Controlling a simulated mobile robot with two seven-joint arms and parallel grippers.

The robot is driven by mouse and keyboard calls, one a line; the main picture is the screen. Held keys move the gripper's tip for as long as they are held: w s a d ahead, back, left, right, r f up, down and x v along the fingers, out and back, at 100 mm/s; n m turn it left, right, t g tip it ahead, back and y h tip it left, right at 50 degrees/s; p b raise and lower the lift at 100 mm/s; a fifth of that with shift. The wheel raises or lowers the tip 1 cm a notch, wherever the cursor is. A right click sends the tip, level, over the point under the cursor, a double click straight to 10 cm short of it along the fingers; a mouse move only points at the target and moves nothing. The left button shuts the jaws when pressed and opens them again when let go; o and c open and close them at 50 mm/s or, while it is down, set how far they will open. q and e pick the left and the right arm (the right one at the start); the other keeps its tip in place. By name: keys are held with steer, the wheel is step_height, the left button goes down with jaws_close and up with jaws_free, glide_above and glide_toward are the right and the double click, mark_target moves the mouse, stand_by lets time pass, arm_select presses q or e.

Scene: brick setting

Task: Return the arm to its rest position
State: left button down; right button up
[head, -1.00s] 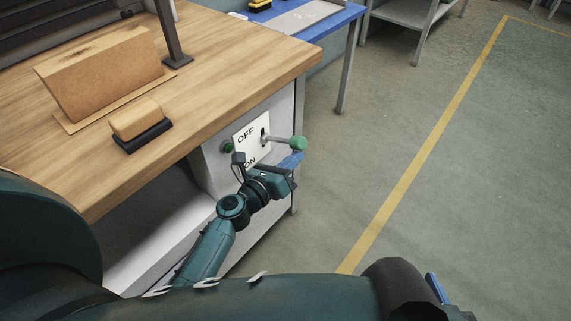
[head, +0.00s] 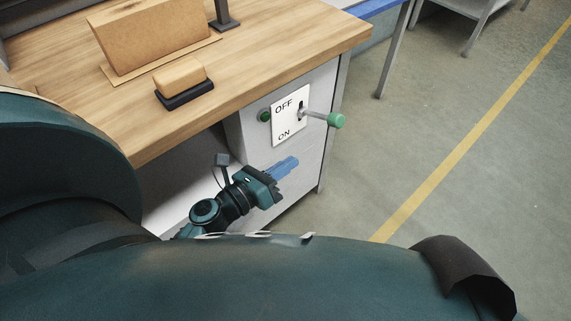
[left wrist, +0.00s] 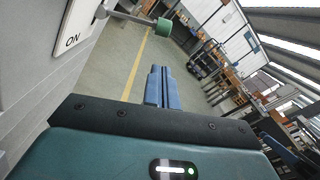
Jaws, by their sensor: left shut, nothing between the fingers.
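My left gripper (head: 284,168) is below and left of the lever's green knob (head: 336,120) in the head view, apart from it. Its blue fingers are shut with nothing between them; they also show in the left wrist view (left wrist: 162,87). The lever sticks out of a white switch plate (head: 290,122) marked OFF above and ON below, at about the height of OFF. The knob also shows in the left wrist view (left wrist: 165,27), above the fingers. My right gripper is not in view.
A green button or lamp (head: 264,116) sits left of the plate on the bench's side panel. The wooden bench top (head: 290,50) holds a cardboard piece (head: 150,35) and a tan block on a dark base (head: 184,80). Open floor (head: 430,130) lies to the right.

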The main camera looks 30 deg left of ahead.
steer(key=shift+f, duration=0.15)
